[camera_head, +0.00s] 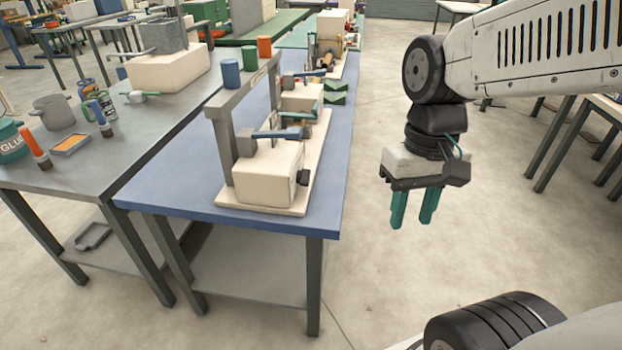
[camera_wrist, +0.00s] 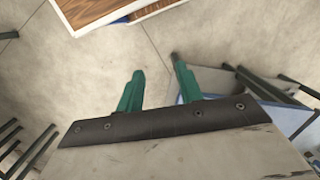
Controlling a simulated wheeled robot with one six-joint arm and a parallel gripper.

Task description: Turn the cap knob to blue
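The winder (camera_head: 266,172) stands on a cream base board at the near end of the blue-topped bench. It has a cream box, a grey upright frame and a grey arm with blue parts. A small dark knob (camera_head: 303,177) sits on the right side of the box; I cannot tell whether it is the cap knob or where it points. My gripper (camera_head: 412,217) is open and empty, hanging over the floor right of the bench. Its green fingers also show apart in the wrist view (camera_wrist: 156,66).
The blue bench (camera_head: 200,196) continues back with more devices and green V-shaped blocks (camera_head: 335,92). A grey table (camera_head: 60,178) at left holds a pot, bottles and a glue tub (camera_head: 12,142). Floor right of the bench is clear; more tables stand at far right.

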